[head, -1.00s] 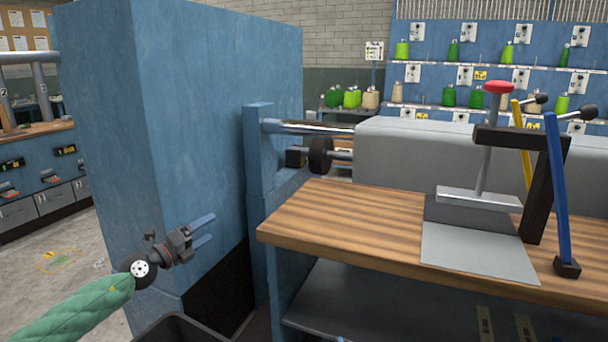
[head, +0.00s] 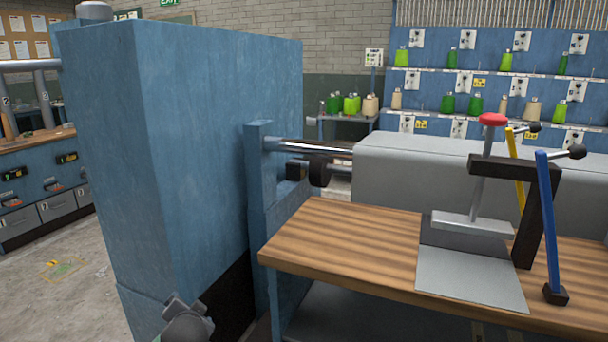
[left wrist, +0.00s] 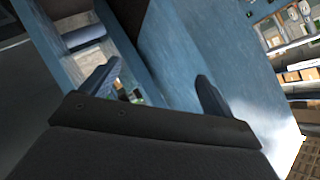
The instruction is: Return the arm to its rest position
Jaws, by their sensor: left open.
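My left gripper (left wrist: 157,88) shows in the left wrist view, its two dark blue fingers apart with nothing held between them. Beyond the fingers are blue machine panels (left wrist: 195,45), apparently not touched. In the head view a small grey part of mine shows at the bottom edge, in front of the blue cabinet; I cannot tell whether it belongs to the gripper. The rest of the left arm is out of the head view. My right gripper is in neither view.
The tall blue cabinet (head: 215,150) fills the left of the head view. A wooden bench (head: 350,245) to its right carries a grey plate (head: 470,275), a red-topped press (head: 492,120) and a blue lever (head: 548,225). Open floor (head: 75,290) lies at left.

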